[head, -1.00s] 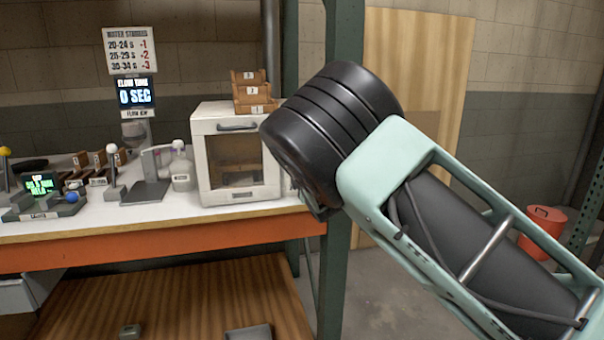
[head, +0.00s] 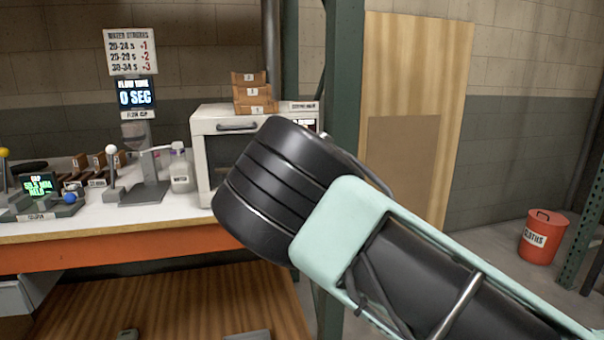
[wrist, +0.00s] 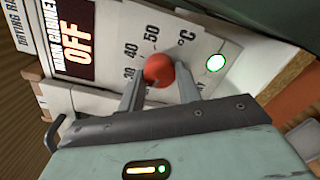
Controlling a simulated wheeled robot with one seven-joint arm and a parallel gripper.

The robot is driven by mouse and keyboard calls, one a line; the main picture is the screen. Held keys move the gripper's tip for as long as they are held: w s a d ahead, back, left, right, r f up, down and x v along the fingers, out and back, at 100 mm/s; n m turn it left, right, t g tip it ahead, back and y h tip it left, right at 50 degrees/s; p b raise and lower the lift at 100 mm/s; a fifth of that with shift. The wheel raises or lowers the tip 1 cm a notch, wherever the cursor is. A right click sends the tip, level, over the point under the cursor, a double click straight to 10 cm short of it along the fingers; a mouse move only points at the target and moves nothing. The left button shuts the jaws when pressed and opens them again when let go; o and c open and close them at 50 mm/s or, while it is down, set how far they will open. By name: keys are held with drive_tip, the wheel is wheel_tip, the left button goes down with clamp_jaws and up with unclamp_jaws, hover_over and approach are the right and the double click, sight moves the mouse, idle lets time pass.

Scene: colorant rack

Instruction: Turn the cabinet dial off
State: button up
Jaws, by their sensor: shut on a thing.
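The white cabinet (head: 207,125) stands on the bench in the head view. Its right part is hidden behind my arm. In the wrist view its panel (wrist: 118,22) has a scale with 30, 40, 50 and °C. A dark display (wrist: 75,40) on it reads OFF. The red dial knob (wrist: 158,70) sits in front of the scale, between my two fingers. My gripper (wrist: 160,76) is shut on this knob. A round green-white light (wrist: 216,63) shows to the right of the knob. In the head view my gripper is hidden behind my arm.
Three stacked wooden boxes (head: 255,93) stand on top of the cabinet. A bottle (head: 181,168) and a grey stand (head: 152,180) are left of it on the bench. A green post (head: 345,100) rises close to my arm. A red bin (head: 543,237) stands on the floor at right.

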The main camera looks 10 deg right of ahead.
drive_tip(key=shift+f, duration=0.1)
drive_tip(key=o, duration=1)
drive_tip(key=s, duration=1.7)
drive_tip(key=shift+s+a+r+b, duration=0.2)
drive_tip(key=shift+s+b, duration=0.05)
drive_tip(key=shift+b, duration=0.05)
